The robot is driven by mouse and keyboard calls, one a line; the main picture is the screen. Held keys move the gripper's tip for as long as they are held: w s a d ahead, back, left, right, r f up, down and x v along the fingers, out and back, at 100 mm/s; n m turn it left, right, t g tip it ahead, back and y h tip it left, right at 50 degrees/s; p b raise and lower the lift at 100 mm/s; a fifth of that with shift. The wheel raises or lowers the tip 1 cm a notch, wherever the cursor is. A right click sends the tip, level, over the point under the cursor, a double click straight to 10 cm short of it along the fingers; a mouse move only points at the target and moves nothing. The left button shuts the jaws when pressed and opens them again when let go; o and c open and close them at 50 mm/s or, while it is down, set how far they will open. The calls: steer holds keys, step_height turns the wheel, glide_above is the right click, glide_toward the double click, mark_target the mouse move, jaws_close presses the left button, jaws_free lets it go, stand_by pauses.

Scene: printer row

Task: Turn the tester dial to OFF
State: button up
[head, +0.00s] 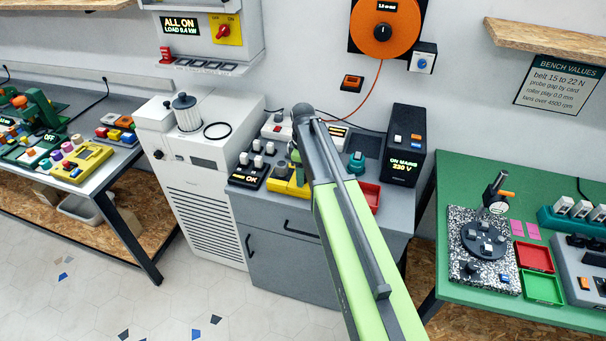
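A yellow device (283,187), which may be the tester, lies on the grey cabinet top (240,180) in the middle of the head view. My arm covers much of it, and I cannot make out its dial or where the dial points. My arm reaches up from the bottom, and its grey end is above and in front of the yellow device. My gripper (294,154) is mostly hidden there, so neither its fingers nor any contact with the device can be made out.
Beside the yellow device are a black box with white knobs (257,160), a red tray (370,195) and a black unit reading 230 V (405,150). A yellow panel with a red switch (222,30) is on the wall. Another yellow instrument (82,164) lies on the left bench.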

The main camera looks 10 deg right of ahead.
steer(key=shift+r, duration=0.1)
step_height(320, 180, up, 17)
steer(key=p, duration=1.7)
steer(key=s+a+f+m+b, duration=0.1)
steer(key=s+f+m+b, duration=0.1)
steer(key=s+f+b, duration=0.9)
steer(key=s+f+m+b, duration=0.4)
steer(key=s+m, duration=0.3)
steer(key=m, duration=0.3)
steer(key=shift+s+a, duration=0.3)
steer(key=shift+s, duration=0.05)
